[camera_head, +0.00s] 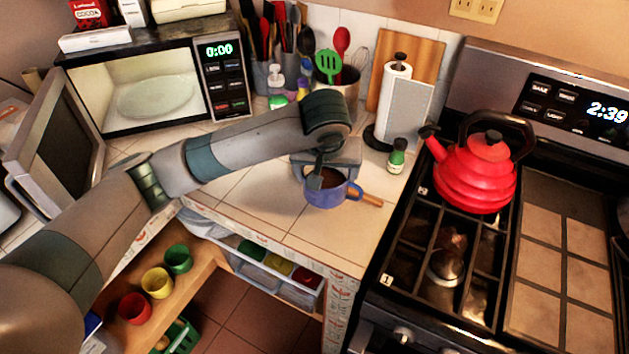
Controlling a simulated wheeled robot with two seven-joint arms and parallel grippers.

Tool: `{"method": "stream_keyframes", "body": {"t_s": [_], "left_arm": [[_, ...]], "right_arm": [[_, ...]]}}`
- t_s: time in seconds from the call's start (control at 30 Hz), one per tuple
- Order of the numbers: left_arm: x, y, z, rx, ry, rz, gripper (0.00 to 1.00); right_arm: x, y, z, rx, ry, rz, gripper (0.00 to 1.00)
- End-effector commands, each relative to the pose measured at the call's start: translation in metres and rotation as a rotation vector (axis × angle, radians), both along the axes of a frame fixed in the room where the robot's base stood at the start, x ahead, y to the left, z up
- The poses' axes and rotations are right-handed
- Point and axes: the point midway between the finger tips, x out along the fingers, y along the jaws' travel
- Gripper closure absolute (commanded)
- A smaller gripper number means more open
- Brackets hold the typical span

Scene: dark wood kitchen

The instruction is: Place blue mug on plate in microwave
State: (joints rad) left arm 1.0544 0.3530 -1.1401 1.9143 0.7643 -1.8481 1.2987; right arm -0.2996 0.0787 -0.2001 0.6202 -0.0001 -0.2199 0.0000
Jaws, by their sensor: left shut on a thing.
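The blue mug (328,196) is in the middle of the camera_head view, over the tiled counter near its front right corner. My left gripper (318,180) comes down onto it from above and is shut on its rim. I cannot tell whether the mug touches the counter. The microwave (228,105) stands at the back left with its door (60,145) swung wide open to the left. The plate (156,97) lies flat inside it and looks empty. My right gripper is not in view.
A red kettle (474,175) sits on the stove right of the counter. Utensil holders (338,88) stand right of the microwave. Coloured cups (157,283) sit on a lower shelf.

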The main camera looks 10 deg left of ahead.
Motion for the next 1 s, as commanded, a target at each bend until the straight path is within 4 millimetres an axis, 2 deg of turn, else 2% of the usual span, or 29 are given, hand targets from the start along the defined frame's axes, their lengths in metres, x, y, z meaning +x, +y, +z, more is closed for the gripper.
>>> {"method": "stream_keyframes", "body": {"t_s": [0.1, 0.27, 0.67, 1.0], "left_arm": [[0.009, 0.016, -0.008, 0.002, -0.001, 0.002, 0.51], [0.015, 0.025, -0.016, 0.0, -0.001, 0.0, 0.51], [0.015, 0.026, -0.019, 0.0, -0.001, -0.001, 0.51], [0.015, 0.026, -0.052, 0.0, 0.001, -0.001, 0.51]], "right_arm": [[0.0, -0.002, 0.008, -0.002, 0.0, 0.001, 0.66], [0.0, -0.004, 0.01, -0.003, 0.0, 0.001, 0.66], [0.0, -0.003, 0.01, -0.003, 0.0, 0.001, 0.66], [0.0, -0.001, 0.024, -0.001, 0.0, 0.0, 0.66]]}}
